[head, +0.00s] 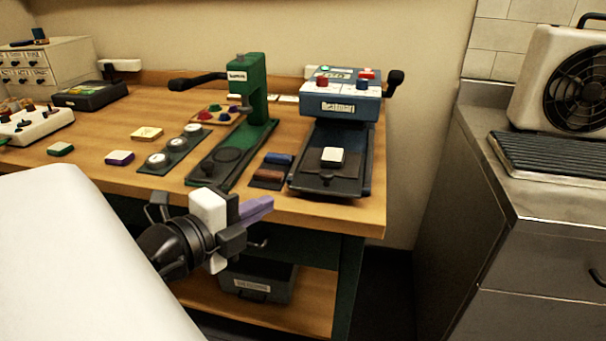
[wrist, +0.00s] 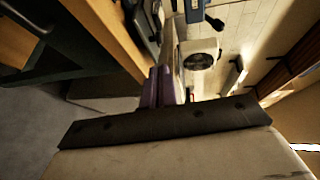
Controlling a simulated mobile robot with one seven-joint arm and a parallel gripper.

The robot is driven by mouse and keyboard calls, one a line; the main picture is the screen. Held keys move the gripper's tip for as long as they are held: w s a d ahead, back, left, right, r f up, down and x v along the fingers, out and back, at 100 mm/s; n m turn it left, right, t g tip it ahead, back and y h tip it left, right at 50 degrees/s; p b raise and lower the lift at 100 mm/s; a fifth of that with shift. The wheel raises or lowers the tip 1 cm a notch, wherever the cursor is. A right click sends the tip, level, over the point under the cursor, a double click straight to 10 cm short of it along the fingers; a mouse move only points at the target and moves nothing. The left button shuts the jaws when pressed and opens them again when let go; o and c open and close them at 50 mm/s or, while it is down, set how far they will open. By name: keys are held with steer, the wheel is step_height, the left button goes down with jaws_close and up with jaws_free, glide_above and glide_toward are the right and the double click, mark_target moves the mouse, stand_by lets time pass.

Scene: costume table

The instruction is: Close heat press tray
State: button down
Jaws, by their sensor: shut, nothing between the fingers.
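The heat press (head: 340,105) is a blue-topped machine with a black lever at its right, at the right end of the wooden table. Its dark tray (head: 322,181) sticks out at the front toward the table edge, with a white square piece (head: 333,156) on it. My gripper (head: 262,206) is in front of the table edge, to the left of and nearer than the tray, touching neither. Its purple fingers are together with nothing between them. In the wrist view the purple fingers (wrist: 158,86) point ahead, and part of the blue press (wrist: 194,10) shows at the top.
A green hand press (head: 252,95) stands left of the heat press. A metal cabinet (head: 500,240) with a fan unit (head: 570,80) stands at the right, past a gap. A grey bin (head: 258,280) sits on the lower shelf.

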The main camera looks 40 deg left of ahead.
mark_target(321, 176)
steer(key=w+p, duration=0.1)
steer(key=w, duration=0.3)
steer(key=w+f, duration=0.1)
steer(key=w, duration=0.4)
steer(key=w+a+f+p, duration=0.1)
steer(key=w, duration=0.3)
steer(key=shift+w+f+p, duration=0.15)
steer(key=shift+w+p, duration=0.15)
steer(key=shift+a, duration=0.1)
steer(key=shift+w+a+f+b, duration=0.1)
steer(key=shift+w+a+b, duration=0.05)
steer(key=shift+w+b, duration=0.2)
steer(key=w+a+b, duration=0.1)
steer(key=w, duration=0.1)
steer(key=w+a, duration=0.2)
steer(key=w, duration=0.1)
steer(key=w+a+b, duration=0.1)
steer(key=w, duration=0.1)
steer(key=shift+w+a+b, duration=0.2)
steer(key=shift+a+b, duration=0.1)
steer(key=shift+b, duration=0.05)
